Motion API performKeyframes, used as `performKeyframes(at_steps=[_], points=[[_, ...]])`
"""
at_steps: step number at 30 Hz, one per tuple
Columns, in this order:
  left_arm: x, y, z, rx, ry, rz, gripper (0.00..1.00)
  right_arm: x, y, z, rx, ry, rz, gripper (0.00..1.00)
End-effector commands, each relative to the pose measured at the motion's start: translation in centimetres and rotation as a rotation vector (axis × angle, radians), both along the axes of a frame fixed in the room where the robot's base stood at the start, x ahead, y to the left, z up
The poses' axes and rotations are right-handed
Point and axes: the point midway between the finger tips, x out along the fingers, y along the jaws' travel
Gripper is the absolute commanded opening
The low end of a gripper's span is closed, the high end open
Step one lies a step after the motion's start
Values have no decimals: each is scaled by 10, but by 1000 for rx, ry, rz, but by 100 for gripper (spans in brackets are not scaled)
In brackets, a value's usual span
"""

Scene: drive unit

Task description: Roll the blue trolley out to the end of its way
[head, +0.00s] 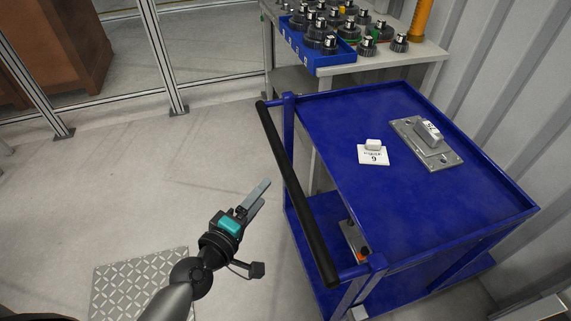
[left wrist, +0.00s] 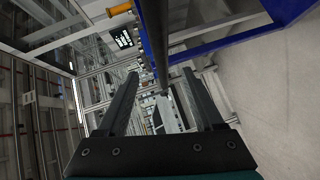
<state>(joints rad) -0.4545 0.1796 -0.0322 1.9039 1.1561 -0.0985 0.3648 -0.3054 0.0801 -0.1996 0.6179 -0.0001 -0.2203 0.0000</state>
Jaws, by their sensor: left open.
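The blue trolley (head: 330,130) stands at the right of the head view, beside the corrugated wall. Its black push handle (head: 295,190) runs along its left side. My left gripper (head: 262,190) is open and empty, just left of the handle and apart from it in the head view. In the left wrist view the handle (left wrist: 177,50) appears beyond and between the open fingers of my gripper (left wrist: 162,75). Whether the fingertips reach around it cannot be told. My right gripper is not in view.
A card (head: 373,155) and a grey metal fixture (head: 427,143) are on the trolley top. A small control box (head: 353,240) is near the handle's lower end. Behind stands a bench (head: 425,52) with a blue tray (head: 325,60) of dark parts. The floor (head: 140,180) at left is clear.

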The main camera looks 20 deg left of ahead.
Motion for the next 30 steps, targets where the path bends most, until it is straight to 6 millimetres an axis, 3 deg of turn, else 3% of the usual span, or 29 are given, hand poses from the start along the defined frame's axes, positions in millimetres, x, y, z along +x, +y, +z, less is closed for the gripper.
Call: performKeyframes(at_steps=[18, 24, 30], points=[[95, -16, -18, 1, 0, 1, 69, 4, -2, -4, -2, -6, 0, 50], [114, -20, -23, 2, 0, 1, 69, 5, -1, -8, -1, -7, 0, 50], [120, -21, -24, 2, 2, 0, 69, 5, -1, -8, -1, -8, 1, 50]])
